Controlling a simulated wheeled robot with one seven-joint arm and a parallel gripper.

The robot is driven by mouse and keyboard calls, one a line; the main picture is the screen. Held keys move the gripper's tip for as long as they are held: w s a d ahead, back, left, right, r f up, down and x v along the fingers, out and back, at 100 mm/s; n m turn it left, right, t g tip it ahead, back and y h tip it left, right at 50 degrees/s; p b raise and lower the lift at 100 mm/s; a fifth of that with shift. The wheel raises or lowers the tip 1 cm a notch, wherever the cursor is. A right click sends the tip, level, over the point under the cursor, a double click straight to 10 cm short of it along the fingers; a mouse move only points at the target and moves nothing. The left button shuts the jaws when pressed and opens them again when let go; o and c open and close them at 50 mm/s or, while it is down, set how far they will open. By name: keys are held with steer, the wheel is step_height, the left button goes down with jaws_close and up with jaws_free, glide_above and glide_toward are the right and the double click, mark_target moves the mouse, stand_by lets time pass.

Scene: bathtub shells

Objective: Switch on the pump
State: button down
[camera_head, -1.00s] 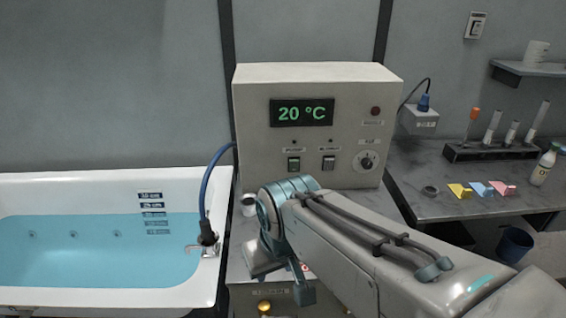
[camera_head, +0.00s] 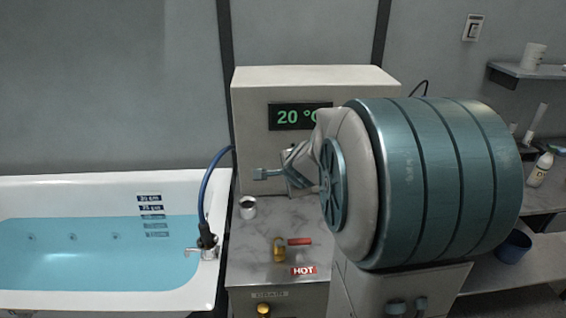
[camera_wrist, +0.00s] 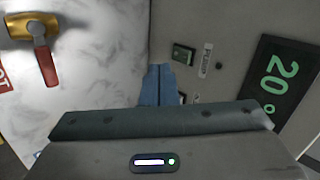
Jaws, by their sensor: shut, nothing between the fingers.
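My gripper (camera_head: 262,174) is in front of the left part of the panel, shut and empty. In the wrist view its blue fingertips (camera_wrist: 157,72) are just beside the labelled switch, apart from it as far as I can tell. A second switch (camera_wrist: 182,98) is partly hidden by the fingers. My arm hides the panel's right part.
A brass valve with a red handle (camera_head: 299,241), a HOT label (camera_head: 303,271) and a metal cup (camera_head: 248,207) are on the counter (camera_head: 240,258). A filled bathtub (camera_head: 110,185) with a blue hose (camera_head: 206,190) is at left.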

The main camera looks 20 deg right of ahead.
steer(key=d+m, duration=0.1)
steer(key=w+d+m+h, duration=0.1)
steer(key=d, duration=0.1)
steer(key=shift+d+f+m, duration=0.2)
steer(key=shift+d+m, duration=0.05)
steer(key=shift+m, duration=0.05)
steer(key=w+d+r+b+x, duration=0.1)
steer(key=b+x, duration=0.3)
steer(key=x, duration=0.8)
steer(key=shift+w+r, duration=0.45)
steer(key=shift+w, duration=0.25)
